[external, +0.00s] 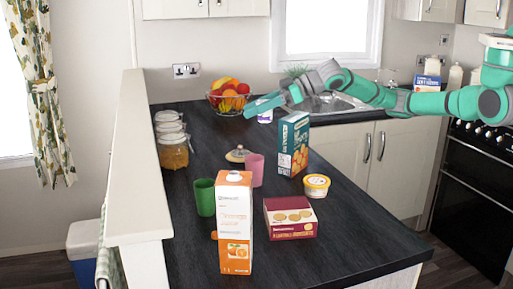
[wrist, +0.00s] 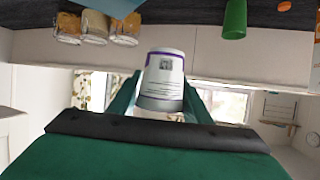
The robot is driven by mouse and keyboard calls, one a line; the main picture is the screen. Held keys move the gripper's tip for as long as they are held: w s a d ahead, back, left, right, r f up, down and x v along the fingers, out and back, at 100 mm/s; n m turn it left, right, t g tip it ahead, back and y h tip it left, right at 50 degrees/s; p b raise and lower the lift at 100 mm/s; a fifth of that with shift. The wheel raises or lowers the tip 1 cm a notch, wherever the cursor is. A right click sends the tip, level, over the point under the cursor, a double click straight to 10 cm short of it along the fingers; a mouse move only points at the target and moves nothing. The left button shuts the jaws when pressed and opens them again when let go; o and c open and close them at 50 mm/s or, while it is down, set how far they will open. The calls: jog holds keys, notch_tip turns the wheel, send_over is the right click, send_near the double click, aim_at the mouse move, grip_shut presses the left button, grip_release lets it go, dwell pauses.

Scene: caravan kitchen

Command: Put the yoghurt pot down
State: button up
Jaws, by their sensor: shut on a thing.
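The yoghurt pot (wrist: 163,78) is white with a purple rim and printed text. In the wrist view it sits between the two green fingers of my gripper (wrist: 161,98), which is shut on it. In the external view my gripper (external: 258,106) is over the far part of the dark worktop (external: 345,187), just right of the fruit bowl. A small part of the white pot (external: 265,117) shows below it; the rest is hidden. I cannot tell whether the pot touches the worktop.
The fruit bowl (external: 229,101) is close to my gripper's left. A teal box (external: 293,145) stands in front, right. Nearer are a pink cup (external: 254,170), green cup (external: 204,197), juice carton (external: 234,222), biscuit box (external: 290,218) and yellow tub (external: 316,186). Jars (external: 173,150) line the left edge.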

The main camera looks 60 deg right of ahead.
jog(key=w+d+r+m+t+h, duration=0.1)
jog(key=w+d+m+h, duration=0.15)
jog(key=d, duration=1.15)
jog(key=w+d+m+t+h, duration=0.1)
jog(key=w+d+m+h, duration=0.2)
jog(key=d, duration=1.1)
jog(key=shift+n, duration=0.45)
jog(key=f, duration=1.1)
jog(key=w+f, duration=0.1)
jog(key=f, duration=0.4)
jog(key=shift+a+f, duration=0.25)
jog(key=shift+f, duration=2.25)
jog(key=shift+f, duration=0.15)
jog(key=o, duration=1.1)
jog(key=shift+a, duration=0.1)
jog(key=shift+o, duration=0.2)
